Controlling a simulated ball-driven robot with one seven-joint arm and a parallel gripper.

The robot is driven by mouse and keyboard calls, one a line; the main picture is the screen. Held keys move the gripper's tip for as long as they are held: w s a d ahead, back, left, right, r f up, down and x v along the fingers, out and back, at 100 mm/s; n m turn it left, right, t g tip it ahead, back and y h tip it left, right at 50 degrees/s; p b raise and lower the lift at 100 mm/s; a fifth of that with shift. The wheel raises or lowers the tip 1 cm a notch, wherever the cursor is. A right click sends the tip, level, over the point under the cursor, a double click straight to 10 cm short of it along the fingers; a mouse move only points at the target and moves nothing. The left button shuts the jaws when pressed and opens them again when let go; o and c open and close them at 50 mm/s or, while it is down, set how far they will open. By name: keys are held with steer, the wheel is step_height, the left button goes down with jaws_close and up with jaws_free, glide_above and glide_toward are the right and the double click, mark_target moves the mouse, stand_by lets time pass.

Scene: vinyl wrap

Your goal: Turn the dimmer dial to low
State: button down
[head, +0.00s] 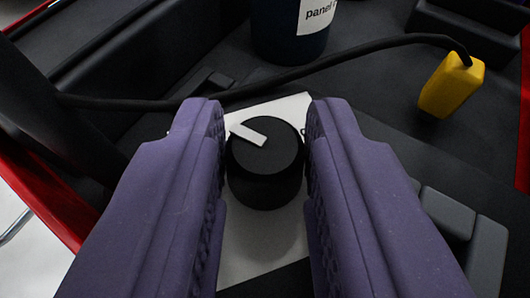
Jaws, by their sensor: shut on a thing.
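The dimmer dial (265,172) is a black round knob with a white pointer mark (248,134) on its top. The mark points to the upper left. The dial stands on a white plate (262,250), and most of any lettering there is hidden by my fingers. My gripper (265,150) has two purple fingers, one on each side of the dial, and is shut on it. The textured inner pads face the dial's left and right sides.
A black cable (300,73) runs behind the dial to a yellow block (451,84) at the right. A dark blue container (288,35) with a white label (318,14) stands behind. Grey blocks (447,212) lie at the lower right. Red edges (30,190) border the dark surface.

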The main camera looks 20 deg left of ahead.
steer(key=shift+w+d+n+g+y+p, duration=0.15)
steer(key=shift+n+g+y+p, duration=0.1)
steer(key=shift+n+g+y, duration=0.6)
steer(key=shift+s+d+n+g+y+p, duration=0.1)
steer(key=shift+n+g+y+p, duration=0.25)
steer(key=shift+n+y, duration=0.8)
steer(key=c, duration=1.2)
jaws_free()
steer(key=shift+o, duration=0.2)
